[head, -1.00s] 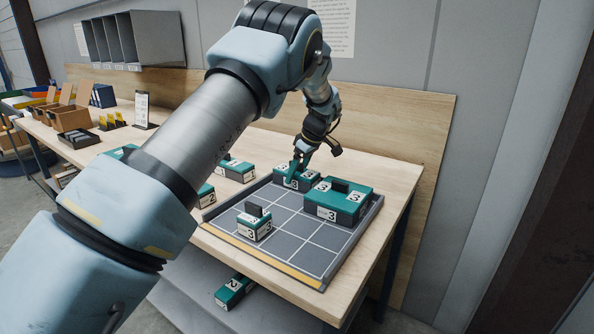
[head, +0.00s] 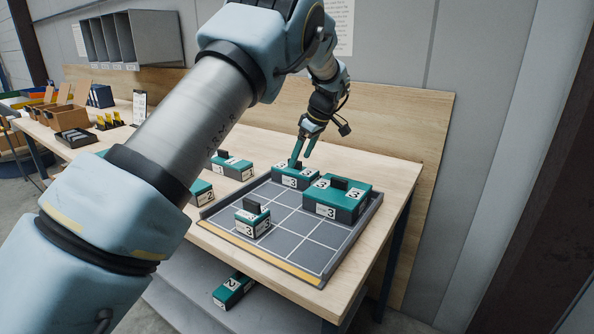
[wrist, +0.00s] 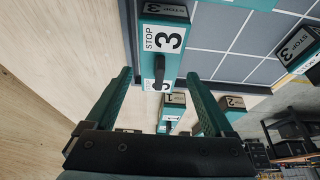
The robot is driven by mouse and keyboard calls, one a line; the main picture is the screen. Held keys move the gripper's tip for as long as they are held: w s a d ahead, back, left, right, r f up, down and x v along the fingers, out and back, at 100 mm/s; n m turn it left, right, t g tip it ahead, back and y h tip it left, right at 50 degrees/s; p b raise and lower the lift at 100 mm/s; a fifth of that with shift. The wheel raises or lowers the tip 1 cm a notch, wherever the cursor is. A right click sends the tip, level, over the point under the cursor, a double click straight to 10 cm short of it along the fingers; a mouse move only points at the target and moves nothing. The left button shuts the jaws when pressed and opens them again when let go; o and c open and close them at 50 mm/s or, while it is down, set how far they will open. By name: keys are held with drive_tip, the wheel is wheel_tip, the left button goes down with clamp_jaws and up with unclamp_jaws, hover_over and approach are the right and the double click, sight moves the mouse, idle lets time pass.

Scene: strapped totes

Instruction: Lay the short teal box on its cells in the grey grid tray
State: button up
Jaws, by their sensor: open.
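The grey grid tray (head: 312,262) lies on the table with white cell lines. A short teal box (head: 292,180) marked 3 rests flat in its back left corner, with a dark handle on top. It also shows in the wrist view (wrist: 151,68). A large teal box (head: 350,205) sits at the tray's right side, close to it. A small teal box (head: 254,224) stands on the left front cells. My gripper (head: 301,159) is open and empty just above the back box. In the wrist view its fingers (wrist: 159,75) are spread, with nothing between them.
Teal boxes marked 1 (head: 231,166) and 2 (head: 202,192) lie on the table left of the tray. Another teal box (head: 233,290) is below the table's front edge. A wooden back panel (head: 400,125) stands behind.

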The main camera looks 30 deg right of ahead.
drive_tip(key=v, duration=0.6)
drive_tip(key=shift+b, duration=0.45)
drive_tip(key=w+a+f+m+g+h, duration=0.1)
drive_tip(key=a, duration=1.2)
drive_tip(key=w+a+f+m+g, duration=0.1)
drive_tip(key=w+a+m, duration=0.1)
drive_tip(key=a, duration=1)
drive_tip(key=s+a+f+m, duration=0.2)
drive_tip(key=s+a+f, duration=0.1)
drive_tip(key=s+a, duration=0.6)
drive_tip(key=s+a+f+m+h, duration=0.1)
drive_tip(key=s+a+f+m, duration=0.1)
drive_tip(key=s+a, duration=0.8)
drive_tip(key=a+f, duration=0.1)
drive_tip(key=a, duration=0.2)
